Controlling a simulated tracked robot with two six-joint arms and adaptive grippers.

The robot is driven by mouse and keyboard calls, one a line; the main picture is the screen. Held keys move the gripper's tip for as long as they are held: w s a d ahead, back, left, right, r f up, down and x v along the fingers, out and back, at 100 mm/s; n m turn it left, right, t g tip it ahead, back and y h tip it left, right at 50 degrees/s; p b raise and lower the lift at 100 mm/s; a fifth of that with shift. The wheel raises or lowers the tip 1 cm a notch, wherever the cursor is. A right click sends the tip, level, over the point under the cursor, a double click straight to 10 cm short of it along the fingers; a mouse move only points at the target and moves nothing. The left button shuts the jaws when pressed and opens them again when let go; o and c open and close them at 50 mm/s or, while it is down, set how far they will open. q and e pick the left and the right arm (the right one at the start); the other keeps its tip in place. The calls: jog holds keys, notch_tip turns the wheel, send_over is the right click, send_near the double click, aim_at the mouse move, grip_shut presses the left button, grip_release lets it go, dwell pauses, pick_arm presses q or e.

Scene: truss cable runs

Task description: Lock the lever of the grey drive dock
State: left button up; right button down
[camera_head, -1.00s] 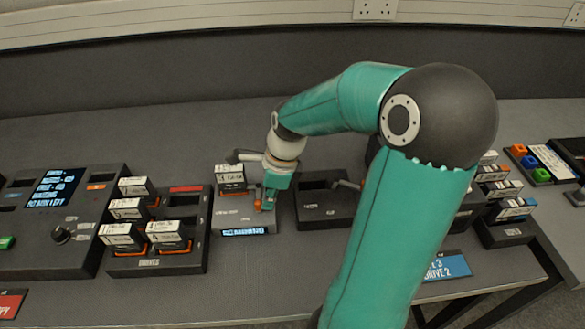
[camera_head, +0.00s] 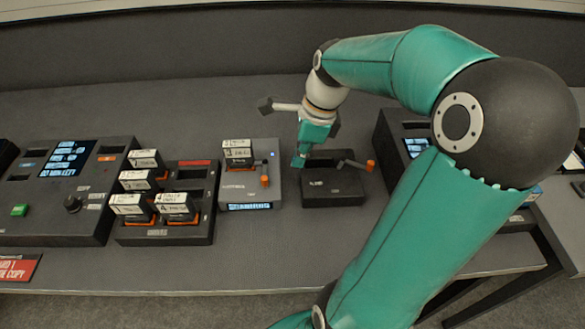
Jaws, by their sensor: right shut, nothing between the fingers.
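The grey drive dock (camera_head: 236,194) stands near the middle of the table, with a white-labelled drive (camera_head: 238,152) seated in its rear part. Its lever (camera_head: 264,181) has an orange tip that points toward the front, along the right side of the dock. A lit display strip runs along the dock's front edge, its text too small to read surely. My right gripper (camera_head: 299,161) is shut and empty. It is to the right of the grey dock, apart from the lever, over the left rear of a dark dock (camera_head: 335,190). My left gripper is out of view.
The dark dock has its own lever with an orange tip (camera_head: 370,165). A dark rack (camera_head: 165,238) with several labelled drives stands left of the grey dock. A control console (camera_head: 60,228) is farther left. My right arm covers much of the right side.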

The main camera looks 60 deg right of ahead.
jog(key=v, duration=0.3)
jog(key=shift+s, duration=0.1)
dwell(0.5)
